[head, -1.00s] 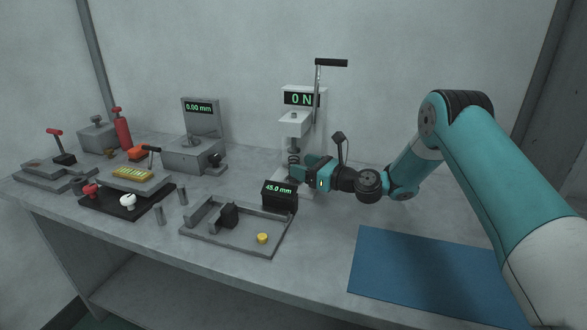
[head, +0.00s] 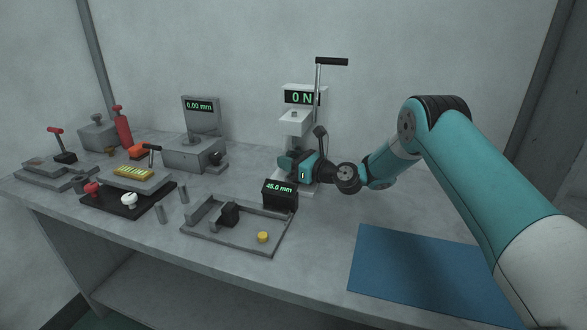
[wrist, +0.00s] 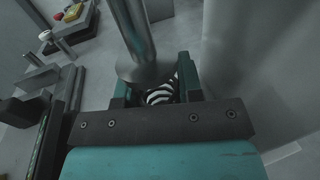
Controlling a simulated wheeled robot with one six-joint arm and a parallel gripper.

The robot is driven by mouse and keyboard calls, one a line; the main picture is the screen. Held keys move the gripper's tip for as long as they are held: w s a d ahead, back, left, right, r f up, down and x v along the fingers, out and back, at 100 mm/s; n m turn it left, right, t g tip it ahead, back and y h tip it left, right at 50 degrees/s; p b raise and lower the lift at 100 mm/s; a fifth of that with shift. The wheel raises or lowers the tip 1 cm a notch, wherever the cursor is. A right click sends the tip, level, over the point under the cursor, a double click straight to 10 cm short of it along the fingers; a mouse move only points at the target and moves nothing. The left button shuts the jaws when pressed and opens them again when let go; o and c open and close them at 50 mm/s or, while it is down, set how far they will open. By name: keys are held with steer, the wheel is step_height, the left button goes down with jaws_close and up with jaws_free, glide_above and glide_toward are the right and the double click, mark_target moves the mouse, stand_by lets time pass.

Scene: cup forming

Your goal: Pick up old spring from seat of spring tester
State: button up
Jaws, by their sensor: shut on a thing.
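The spring tester (head: 297,122) stands at the back of the bench, with a "0 N" display and a black-handled lever. My gripper (head: 287,162) is at the tester, below its upper head, reaching in from the right. In the wrist view the old spring (wrist: 161,96) shows as dark and light coils between the two fingers of my gripper (wrist: 160,92), which are shut on it. The tester's round plunger (wrist: 145,65) is right by the spring in that view and covers part of it. The head view hides the spring, and the seat under it is hidden too.
A gauge block reading "45.0 mm" (head: 280,193) stands just in front of the tester. A grey tray (head: 207,235) with a black block and a yellow piece is nearer the front. A blue mat (head: 425,265) lies at right, clear. Other fixtures (head: 125,180) fill the left side.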

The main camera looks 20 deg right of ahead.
steer(key=shift+r, duration=0.5)
steer(key=v, duration=0.6)
steer(key=b+v, duration=0.1)
steer(key=v, duration=0.4)
steer(key=shift+s+d+r, duration=0.2)
steer(key=shift+d, duration=0.15)
steer(key=b+v, duration=0.2)
steer(key=b, duration=0.1)
steer(key=b+v, duration=0.1)
steer(key=v, duration=0.1)
steer(key=shift+s+f+b, duration=0.15)
steer(key=shift+f+b, duration=0.15)
steer(key=shift+b, duration=0.1)
steer(key=shift+s+d+r+b, duration=0.25)
steer(key=shift+s+d+b, duration=0.45)
steer(key=shift+b, duration=0.55)
steer(key=shift+s+r, duration=0.1)
